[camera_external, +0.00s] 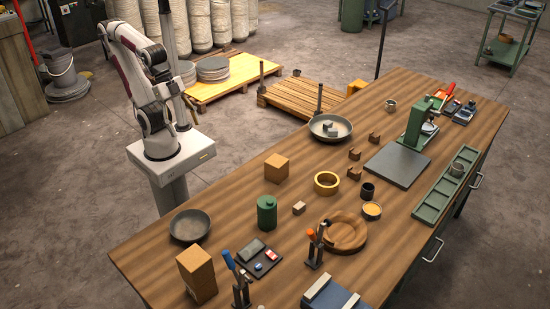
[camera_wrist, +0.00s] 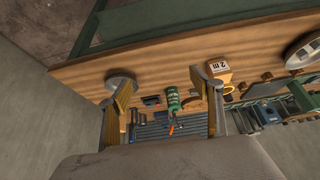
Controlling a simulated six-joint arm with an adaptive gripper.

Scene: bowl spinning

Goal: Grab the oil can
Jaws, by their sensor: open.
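The oil can appears to be the green cylinder (camera_external: 267,212) with a small cap, standing upright on the wooden workbench (camera_external: 225,205) towards its left part. In the wrist view the green can (camera_wrist: 173,101) shows between my two fingers, some distance beyond them. My gripper (camera_wrist: 164,80) is open, with its two fingers wide apart and nothing between them. In the external view my arm is folded up above its pedestal beside the bench, away from the can; the fingers are hard to make out there.
Near the can are a small wooden block (camera_external: 299,208), a cardboard box (camera_external: 277,168), a grey bowl (camera_external: 190,226), a taller box (camera_external: 197,274) and a dark tray (camera_external: 259,260). A yellow ring (camera_external: 327,183) and a wooden dish (camera_external: 346,234) lie further right.

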